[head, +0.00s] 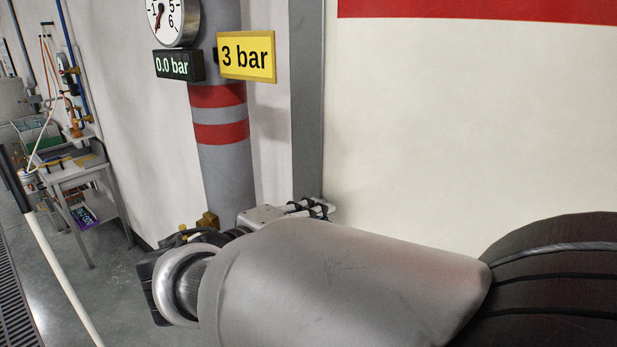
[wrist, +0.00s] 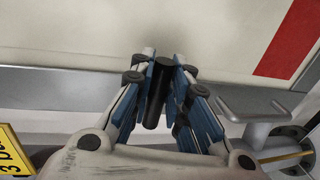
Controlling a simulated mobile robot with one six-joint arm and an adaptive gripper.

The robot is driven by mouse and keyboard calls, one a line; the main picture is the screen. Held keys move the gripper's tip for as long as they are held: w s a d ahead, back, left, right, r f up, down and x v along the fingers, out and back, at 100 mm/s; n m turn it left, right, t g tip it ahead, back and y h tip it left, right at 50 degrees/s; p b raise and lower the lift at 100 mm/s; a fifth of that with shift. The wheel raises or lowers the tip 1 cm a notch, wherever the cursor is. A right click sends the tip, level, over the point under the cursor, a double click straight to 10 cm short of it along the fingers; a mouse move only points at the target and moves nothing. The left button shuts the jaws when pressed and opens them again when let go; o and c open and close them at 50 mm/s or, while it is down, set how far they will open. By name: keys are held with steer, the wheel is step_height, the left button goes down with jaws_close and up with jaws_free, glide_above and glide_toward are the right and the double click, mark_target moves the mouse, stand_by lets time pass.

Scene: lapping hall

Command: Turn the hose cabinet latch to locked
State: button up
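In the wrist view a black cylindrical handle (wrist: 157,103), apparently the latch grip, stands out toward me between the two blue-padded fingers of my gripper (wrist: 166,85). The pads lie close along both sides of it and appear closed on it. Behind it are a grey frame strip (wrist: 60,84) and a cream panel (wrist: 100,35), which seem to belong to the cabinet. In the head view the cream panel (head: 470,120) fills the right side. My gripper (head: 315,207) shows there only in part, at the panel's lower left edge. The handle and latch base are hidden behind my arm there.
A grey column with red bands (head: 222,160) stands left of the panel. It carries a round gauge (head: 173,18), a 0.0 bar display (head: 179,65) and a yellow 3 bar sign (head: 247,56). A cart (head: 88,170) and a white pole (head: 62,270) are at left.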

steer(key=o, duration=0.4)
steer(key=v, duration=0.7)
steer(key=shift+s+a+r, duration=0.1)
steer(key=shift+s, duration=0.15)
